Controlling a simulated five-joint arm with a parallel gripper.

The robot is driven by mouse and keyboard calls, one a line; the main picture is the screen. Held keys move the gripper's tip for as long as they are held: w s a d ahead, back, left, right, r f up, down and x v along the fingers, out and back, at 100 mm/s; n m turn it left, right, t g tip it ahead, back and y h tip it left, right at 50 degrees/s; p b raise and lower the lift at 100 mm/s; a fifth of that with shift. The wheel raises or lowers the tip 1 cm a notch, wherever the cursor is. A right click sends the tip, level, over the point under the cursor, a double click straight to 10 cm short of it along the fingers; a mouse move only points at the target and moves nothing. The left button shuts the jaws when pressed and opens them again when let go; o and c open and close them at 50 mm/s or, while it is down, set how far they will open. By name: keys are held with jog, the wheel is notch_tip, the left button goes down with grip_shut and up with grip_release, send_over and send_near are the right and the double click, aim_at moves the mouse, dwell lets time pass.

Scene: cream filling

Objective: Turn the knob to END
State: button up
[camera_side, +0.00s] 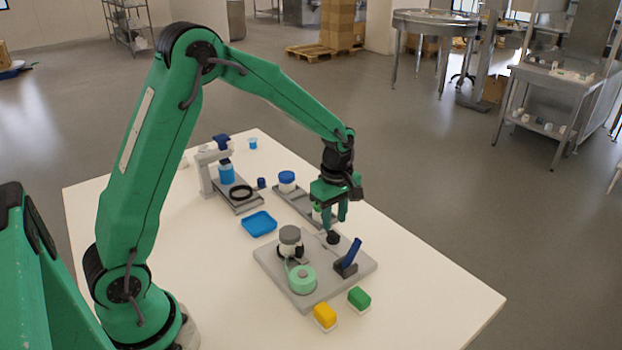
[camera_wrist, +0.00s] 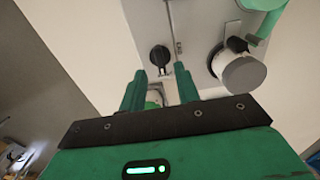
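A black knob (camera_side: 333,237) sits on the grey base plate (camera_side: 268,262), near its back edge beside the blue lever. In the wrist view the round black knob (camera_wrist: 160,57) shows just beyond the fingertips. My gripper (camera_side: 335,221) points down right above the knob in the side view. Its two green fingers (camera_wrist: 159,72) are apart with nothing held between them, and the knob lies ahead of the gap. I cannot tell whether a finger touches the knob. No END mark can be read, and the knob's setting is unclear.
A blue lever (camera_side: 350,253), a grey-lidded container (camera_side: 290,236) and a mint-green round part (camera_side: 302,278) stand on the plate. Yellow (camera_side: 325,315) and green (camera_side: 359,298) buttons sit in front. A blue tray (camera_side: 259,224) lies behind left. The table's right front is clear.

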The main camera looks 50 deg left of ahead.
aim_at(334, 232)
jog(key=shift+f, duration=1.85)
grip_shut()
